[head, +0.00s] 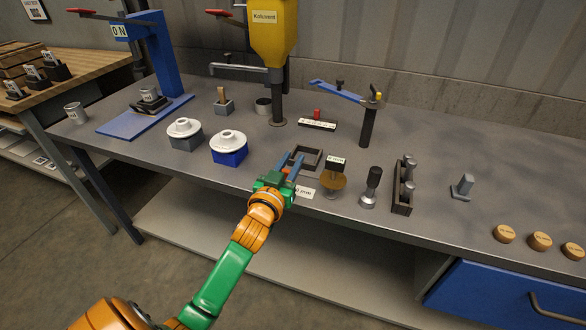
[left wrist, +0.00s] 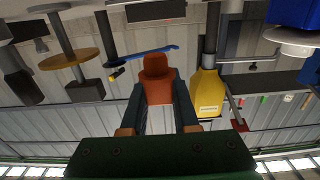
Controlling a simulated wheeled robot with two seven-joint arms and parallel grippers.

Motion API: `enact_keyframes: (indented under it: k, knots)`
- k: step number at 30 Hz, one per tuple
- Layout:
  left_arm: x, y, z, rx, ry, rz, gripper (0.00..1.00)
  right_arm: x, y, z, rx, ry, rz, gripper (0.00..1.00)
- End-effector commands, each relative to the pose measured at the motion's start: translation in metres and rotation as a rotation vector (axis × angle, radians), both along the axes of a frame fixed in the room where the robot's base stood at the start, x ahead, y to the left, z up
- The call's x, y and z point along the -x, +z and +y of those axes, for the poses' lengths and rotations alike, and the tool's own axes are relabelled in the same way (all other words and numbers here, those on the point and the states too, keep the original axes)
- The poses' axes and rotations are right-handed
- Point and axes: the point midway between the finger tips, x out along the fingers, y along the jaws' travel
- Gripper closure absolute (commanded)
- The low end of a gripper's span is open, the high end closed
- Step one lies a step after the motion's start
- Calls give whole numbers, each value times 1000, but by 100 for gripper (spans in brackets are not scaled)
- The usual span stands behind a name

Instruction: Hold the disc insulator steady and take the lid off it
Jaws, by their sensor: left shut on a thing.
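Two white disc insulators stand upright at the left middle of the table in the head view: one on a blue block (head: 229,156), with its white disc (head: 228,140), and one on a grey block (head: 186,139). Each has a small raised top; where a lid begins I cannot tell. The blue block's white disc also shows upside down in the left wrist view (left wrist: 295,42). My left gripper (head: 290,162) is to the right of the insulators, apart from them. It is shut on an orange-red piece (left wrist: 157,82), which is mostly hidden in the head view.
A dark square frame (head: 305,154) lies just beyond my left gripper. A brown disc on a stand (head: 333,182) and a dark-handled tool (head: 371,186) stand to its right. The yellow dispenser (head: 273,35) rises behind. The table's front edge is close below the gripper.

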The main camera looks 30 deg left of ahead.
Motion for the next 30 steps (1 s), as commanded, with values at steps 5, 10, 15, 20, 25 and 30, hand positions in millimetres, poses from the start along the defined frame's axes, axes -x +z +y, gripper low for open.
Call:
enact_keyframes:
  k: [5,10,15,20,25,30]
  knots:
    - [44,52,-11,0,-2,0,100,0,21,0,0,0,0,13]
    - [94,78,-22,6,2,12,100,0,44,0,0,0,0,13]
    - [116,87,-27,5,2,7,100,0,69,-1,1,0,1,13]
    - [122,85,-29,0,1,2,100,0,72,-1,2,1,1,13]
    - [122,83,-29,-1,0,0,100,0,70,-1,2,1,1,13]
    - [113,71,-28,-2,-2,-7,100,0,50,-2,2,1,1,13]
